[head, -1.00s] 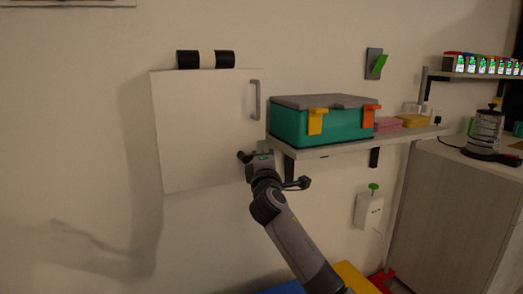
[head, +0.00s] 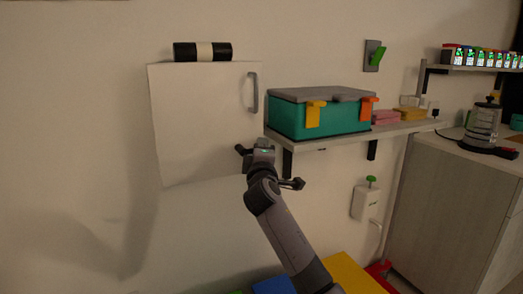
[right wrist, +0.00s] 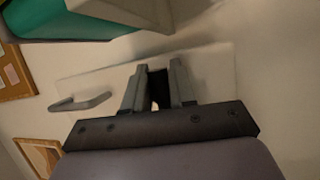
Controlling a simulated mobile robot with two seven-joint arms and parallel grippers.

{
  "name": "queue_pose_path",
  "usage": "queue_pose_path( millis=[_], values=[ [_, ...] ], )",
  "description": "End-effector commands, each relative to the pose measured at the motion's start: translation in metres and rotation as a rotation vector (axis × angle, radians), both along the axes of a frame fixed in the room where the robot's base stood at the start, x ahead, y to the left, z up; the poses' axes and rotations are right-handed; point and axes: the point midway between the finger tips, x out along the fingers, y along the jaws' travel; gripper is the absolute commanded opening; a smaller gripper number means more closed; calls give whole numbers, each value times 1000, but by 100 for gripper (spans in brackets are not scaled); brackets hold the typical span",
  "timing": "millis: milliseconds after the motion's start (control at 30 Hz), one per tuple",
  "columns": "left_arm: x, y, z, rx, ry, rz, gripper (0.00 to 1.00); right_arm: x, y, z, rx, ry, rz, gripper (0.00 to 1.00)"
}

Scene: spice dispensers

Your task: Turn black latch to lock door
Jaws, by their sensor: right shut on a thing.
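A white cabinet door (head: 200,110) on the wall stands closed, with a grey handle (head: 253,92) at its upper right. The handle also shows in the right wrist view (right wrist: 80,102). My right gripper (head: 262,147) is at the door's lower right edge. In the right wrist view, its two grey fingers (right wrist: 157,84) are shut on the black latch (right wrist: 156,88), which shows as a dark piece between them. In the head view the gripper mostly hides the latch, and its turn angle cannot be told. My left gripper is not in view.
A shelf (head: 340,139) right of the door holds a teal box (head: 340,118) with yellow and orange clasps, close above my right gripper. Bare wall is left of and below the door.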

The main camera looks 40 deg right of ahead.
Motion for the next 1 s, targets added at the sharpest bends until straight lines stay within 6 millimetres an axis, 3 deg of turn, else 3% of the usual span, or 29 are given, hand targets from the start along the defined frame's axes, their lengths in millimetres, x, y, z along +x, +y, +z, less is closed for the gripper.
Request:
queue_pose_path(
  millis=[33, 100, 467, 1000],
  values=[
    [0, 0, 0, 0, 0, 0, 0, 0, 0, -4, 8, 5, 0, 32],
    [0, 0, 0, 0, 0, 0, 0, 0, 0, -4, 7, 6, -1, 45],
    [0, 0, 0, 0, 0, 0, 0, -3, 3, -2, 2, 2, 1, 45],
    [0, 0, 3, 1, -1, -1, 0, -51, 39, -13, 4, 4, 1, 45]
  ],
)
